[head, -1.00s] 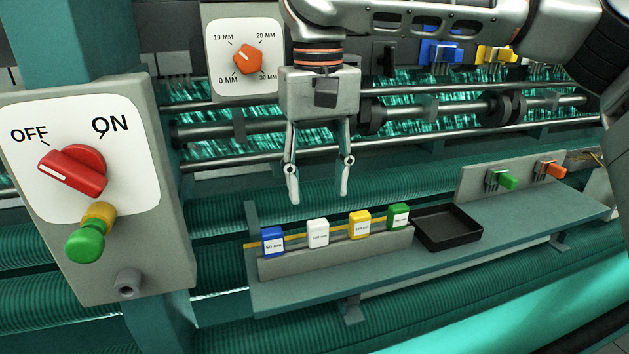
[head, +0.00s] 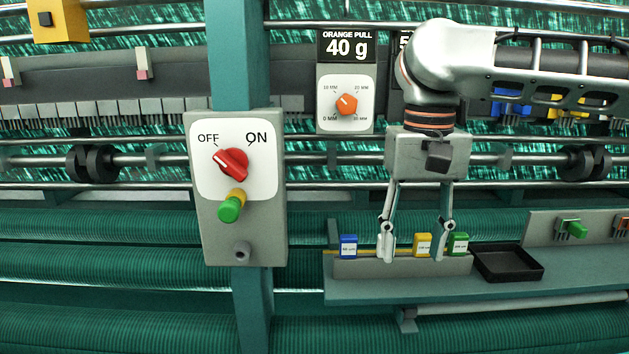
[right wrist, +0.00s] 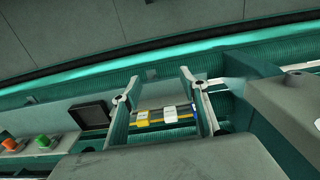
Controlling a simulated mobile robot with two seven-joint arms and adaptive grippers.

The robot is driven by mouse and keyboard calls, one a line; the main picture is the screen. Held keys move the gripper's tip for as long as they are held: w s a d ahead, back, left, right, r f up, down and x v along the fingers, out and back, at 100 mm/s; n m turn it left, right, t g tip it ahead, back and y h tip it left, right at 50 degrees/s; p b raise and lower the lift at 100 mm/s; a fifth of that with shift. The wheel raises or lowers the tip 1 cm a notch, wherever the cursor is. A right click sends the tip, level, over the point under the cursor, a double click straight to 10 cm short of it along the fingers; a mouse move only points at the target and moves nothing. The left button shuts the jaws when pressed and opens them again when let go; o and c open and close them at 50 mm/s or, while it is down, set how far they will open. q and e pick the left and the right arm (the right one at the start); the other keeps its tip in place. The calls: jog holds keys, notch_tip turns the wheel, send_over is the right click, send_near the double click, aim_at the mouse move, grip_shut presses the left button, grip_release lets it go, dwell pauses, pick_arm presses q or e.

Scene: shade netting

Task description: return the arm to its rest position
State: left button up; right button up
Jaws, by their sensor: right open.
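My right gripper (head: 413,252) hangs from my right arm, which comes in from the right in the head view. Its fingers point down and stand apart, with nothing between them. It is in front of the row of small blocks, hiding the white one in the head view. In the right wrist view the fingers (right wrist: 156,82) frame the yellow block (right wrist: 141,117) and the white block (right wrist: 170,113), with the gripper apart from them. My left gripper is not in view.
The shelf (head: 400,289) carries a blue block (head: 348,246), a green block (head: 457,244) and a black tray (head: 508,263). Left of the gripper is a switch box (head: 240,190) with a red knob (head: 231,163) turned toward OFF. An orange dial (head: 346,104) sits behind.

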jog(key=s+a+f+n+t+y, duration=0.2)
jog(key=a+f+n+y, duration=0.3)
jog(key=a+f, duration=0.65)
jog(key=s+a+f+n+t+y, duration=0.2)
jog(key=a+f+n, duration=0.5)
jog(key=f, duration=0.7)
jog(key=d+f+m+t+h, duration=0.2)
jog(key=d+f, duration=0.3)
jog(key=d, duration=0.5)
jog(key=d+f+m+t+h, duration=0.3)
jog(key=d+f, duration=0.2)
jog(key=d, duration=0.4)
jog(key=s+d+f+g+h, duration=0.1)
jog(key=s+d+f+h, duration=0.15)
jog(key=s+d, duration=0.65)
jog(key=s+d+f+g+h, duration=0.15)
jog(key=s+d+h, duration=0.25)
jog(key=d, duration=0.8)
jog(key=a+f+m+t+y, duration=0.3)
jog(key=a+f+y, duration=0.3)
jog(key=a+f, duration=0.8)
notch_tip(320, 180, down, 3)
jog(key=shift+w+f+t, duration=0.1)
jog(key=shift+w+t, duration=0.2)
jog(key=shift+t, duration=0.15)
